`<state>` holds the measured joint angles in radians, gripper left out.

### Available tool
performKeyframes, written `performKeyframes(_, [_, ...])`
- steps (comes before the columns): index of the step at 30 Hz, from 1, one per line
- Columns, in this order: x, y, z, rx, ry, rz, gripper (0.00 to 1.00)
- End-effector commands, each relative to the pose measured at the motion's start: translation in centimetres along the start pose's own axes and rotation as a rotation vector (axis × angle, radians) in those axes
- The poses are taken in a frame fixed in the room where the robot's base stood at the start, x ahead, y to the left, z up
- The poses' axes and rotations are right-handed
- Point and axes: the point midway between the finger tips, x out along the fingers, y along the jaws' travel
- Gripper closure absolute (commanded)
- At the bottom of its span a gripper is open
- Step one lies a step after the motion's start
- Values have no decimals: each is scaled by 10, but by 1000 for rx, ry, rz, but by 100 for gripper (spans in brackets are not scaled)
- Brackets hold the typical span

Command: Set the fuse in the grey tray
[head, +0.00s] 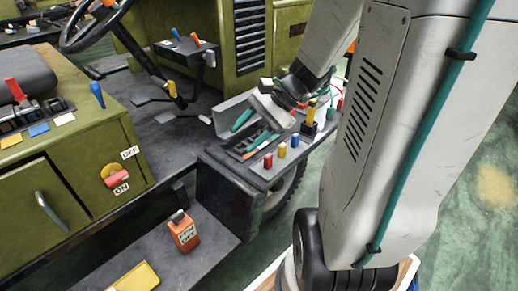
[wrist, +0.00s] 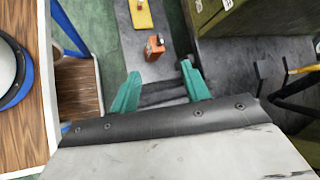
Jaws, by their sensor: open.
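My gripper (head: 250,132) is over the dark bench beside the vehicle's floor. Its two teal fingers stand apart with nothing between them; they also show open in the wrist view (wrist: 158,88). A grey, low-walled tray (head: 231,106) appears to lie just behind and under the fingers, partly hidden by my gripper. I cannot tell for sure which thing is the fuse. Small red (head: 268,160), yellow (head: 282,150) and blue (head: 295,140) cylinders stand upright in a row on a grey strip, in front and to the right of my fingers, apart from them.
An orange box (head: 183,231) and a yellow object (head: 134,278) are on the low step; the box also shows in the wrist view (wrist: 154,47). A green cabinet (head: 65,150) and steering wheel (head: 95,22) are left.

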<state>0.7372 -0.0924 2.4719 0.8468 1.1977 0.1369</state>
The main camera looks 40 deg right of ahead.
Motion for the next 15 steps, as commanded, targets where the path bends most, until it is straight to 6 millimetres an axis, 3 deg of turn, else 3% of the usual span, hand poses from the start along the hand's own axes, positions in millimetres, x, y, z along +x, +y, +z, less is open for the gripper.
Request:
performKeyframes(1, [5, 4, 29, -143, 12, 92, 53])
performKeyframes(6, [6, 37, 94, -606, 75, 392, 53])
performKeyframes(10, [-7, 59, 122, -933, 146, 576, 53])
performKeyframes(15, [-26, 74, 138, -1228, 238, 724, 53])
